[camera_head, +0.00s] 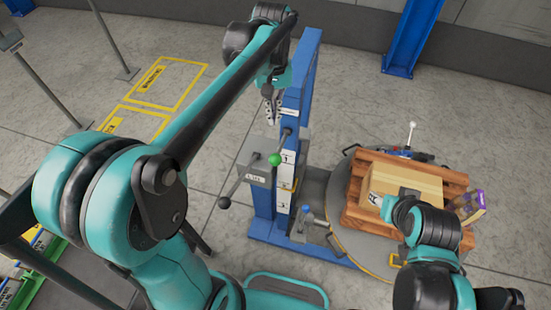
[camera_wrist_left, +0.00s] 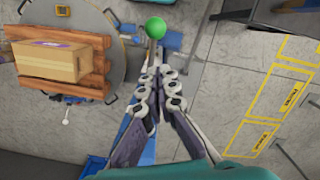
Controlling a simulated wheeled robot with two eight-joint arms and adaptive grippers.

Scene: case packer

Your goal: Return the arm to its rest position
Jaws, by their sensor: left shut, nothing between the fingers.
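My left arm (camera_head: 215,105) reaches from the left up to the top centre in the head view. Its gripper (camera_head: 272,108) hangs beside the blue post (camera_head: 300,110), above a lever with a green ball knob (camera_head: 275,159). In the left wrist view the gripper (camera_wrist_left: 160,78) is shut and empty, with the green knob (camera_wrist_left: 155,28) beyond its fingertips. I cannot tell the exact gap to the knob. My right arm (camera_head: 435,245) is folded at the lower right; its gripper does not show.
A cardboard box (camera_head: 405,180) sits on a wooden pallet (camera_head: 360,212) on a round turntable (camera_head: 350,240). A smaller purple-and-tan box (camera_head: 470,207) is beside it. A grey lever box (camera_head: 258,165) adjoins the post. Yellow floor markings (camera_head: 170,85) lie on open floor at left.

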